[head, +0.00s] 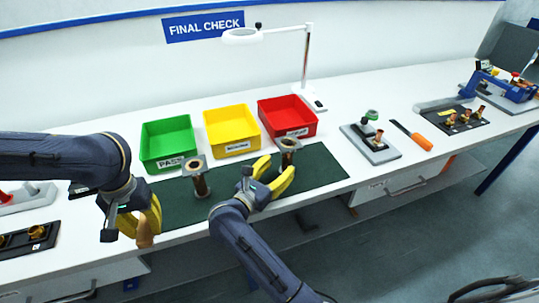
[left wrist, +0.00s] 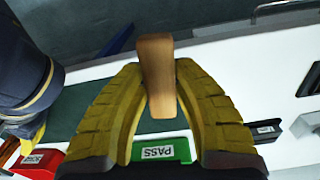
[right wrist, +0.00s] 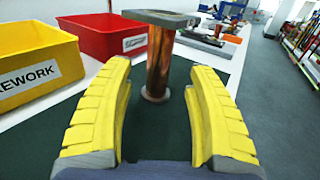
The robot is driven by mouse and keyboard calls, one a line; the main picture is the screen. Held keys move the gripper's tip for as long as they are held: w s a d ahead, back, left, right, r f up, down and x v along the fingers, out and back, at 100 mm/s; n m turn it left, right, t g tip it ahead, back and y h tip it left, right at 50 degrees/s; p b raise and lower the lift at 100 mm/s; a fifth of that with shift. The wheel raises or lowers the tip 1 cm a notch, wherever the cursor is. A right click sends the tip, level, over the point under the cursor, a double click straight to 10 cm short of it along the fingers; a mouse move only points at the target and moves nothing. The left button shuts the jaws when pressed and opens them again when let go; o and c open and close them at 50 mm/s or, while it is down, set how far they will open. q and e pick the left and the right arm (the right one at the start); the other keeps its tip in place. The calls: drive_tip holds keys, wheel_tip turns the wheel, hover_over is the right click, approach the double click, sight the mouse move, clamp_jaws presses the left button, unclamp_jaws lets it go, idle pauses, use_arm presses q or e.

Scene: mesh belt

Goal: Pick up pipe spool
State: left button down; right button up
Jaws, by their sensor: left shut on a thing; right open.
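One copper pipe spool (head: 201,184) with a square grey top flange stands upright on the dark green mat (head: 232,186), left of centre. A second pipe spool (head: 288,155) stands upright at the mat's right part; it also shows in the right wrist view (right wrist: 159,62), ahead of and between the fingers. My right gripper (head: 273,172) is open and empty, just left of the second spool, apart from it. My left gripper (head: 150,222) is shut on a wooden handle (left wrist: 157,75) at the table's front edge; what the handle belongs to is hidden.
Green PASS (head: 168,142), yellow rework (head: 231,131) and red (head: 287,117) bins stand behind the mat. A lamp (head: 305,60) rises behind the red bin. A grey fixture (head: 370,145) and an orange-handled tool (head: 412,135) lie right.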

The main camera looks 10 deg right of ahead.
sight(284, 161)
drive_tip(key=shift+x, duration=2.7)
drive_tip(key=shift+w+a+f, duration=0.1)
drive_tip(key=shift+f, duration=0.05)
clamp_jaws()
